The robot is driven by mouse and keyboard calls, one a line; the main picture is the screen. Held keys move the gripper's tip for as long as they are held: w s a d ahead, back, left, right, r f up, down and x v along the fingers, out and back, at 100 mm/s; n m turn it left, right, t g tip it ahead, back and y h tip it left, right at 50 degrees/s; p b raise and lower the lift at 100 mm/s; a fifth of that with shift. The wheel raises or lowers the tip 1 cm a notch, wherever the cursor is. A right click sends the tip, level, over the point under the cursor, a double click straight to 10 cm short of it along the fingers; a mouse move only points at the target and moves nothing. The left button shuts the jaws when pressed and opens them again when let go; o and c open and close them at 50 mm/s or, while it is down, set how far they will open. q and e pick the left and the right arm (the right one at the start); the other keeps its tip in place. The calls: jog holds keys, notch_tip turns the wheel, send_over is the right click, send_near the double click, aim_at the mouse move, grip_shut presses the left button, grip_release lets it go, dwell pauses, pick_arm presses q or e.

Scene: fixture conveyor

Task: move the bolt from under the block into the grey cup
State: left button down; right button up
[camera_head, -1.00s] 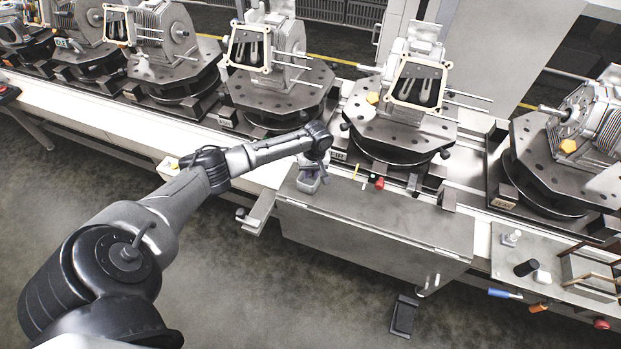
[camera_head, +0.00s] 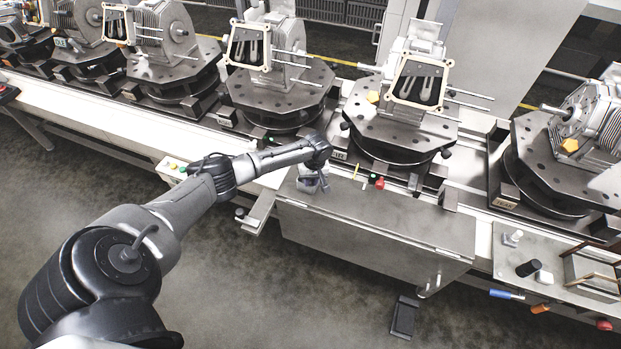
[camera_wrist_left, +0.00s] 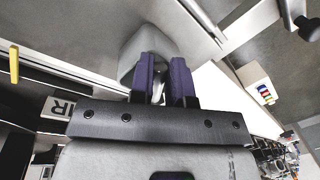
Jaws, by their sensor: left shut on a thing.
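The grey cup (camera_head: 308,186) stands at the left end of the steel bench top. It also shows in the left wrist view (camera_wrist_left: 134,50), just beyond the fingertips. My left gripper (camera_head: 322,182) is low over the cup and partly hides it. In the left wrist view its two purple fingers (camera_wrist_left: 166,78) are shut on a small pale thing (camera_wrist_left: 159,92), likely the bolt, mostly hidden between them. The fingers overlap the cup in that view; I cannot tell how far above or inside the rim they are. I cannot make out the block with certainty. My right gripper is not in view.
A red button (camera_head: 379,183) and a yellow strip (camera_head: 355,171) are along the bench's back edge. A dark block-shaped piece (camera_head: 449,197) stands farther right. Round fixtures (camera_head: 400,135) line the conveyor behind. The middle of the bench top (camera_head: 385,212) is clear.

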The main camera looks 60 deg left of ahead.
pick_arm(q)
jog(key=c, duration=1.1)
grip_release()
jog(key=shift+r, duration=0.1)
jog(key=shift+r, duration=0.35)
notch_tip(320, 180, up, 12)
jog(key=w+p, duration=0.2)
jog(key=s+d+f+m+t, duration=0.1)
jog(key=s+d+f+m, duration=0.25)
jog(key=d, duration=0.45)
jog(key=s+d+f+m, duration=0.3)
jog(key=s+d+f, duration=0.1)
jog(key=d, duration=0.3)
jog(key=s+d+f+m+t, duration=0.1)
jog(key=s+d+f+m, duration=0.25)
jog(key=d, duration=0.45)
jog(key=s+d+r+m+t, duration=0.1)
jog(key=s+d+r, duration=0.3)
jog(key=s, duration=0.4)
jog(key=s+d+r+m+t, duration=0.2)
jog(key=s+d+r+m, duration=0.1)
jog(key=s, duration=0.6)
jog(key=shift+d+r+m+h, duration=0.4)
jog(key=shift+d+m, duration=0.4)
jog(key=shift+d, duration=0.05)
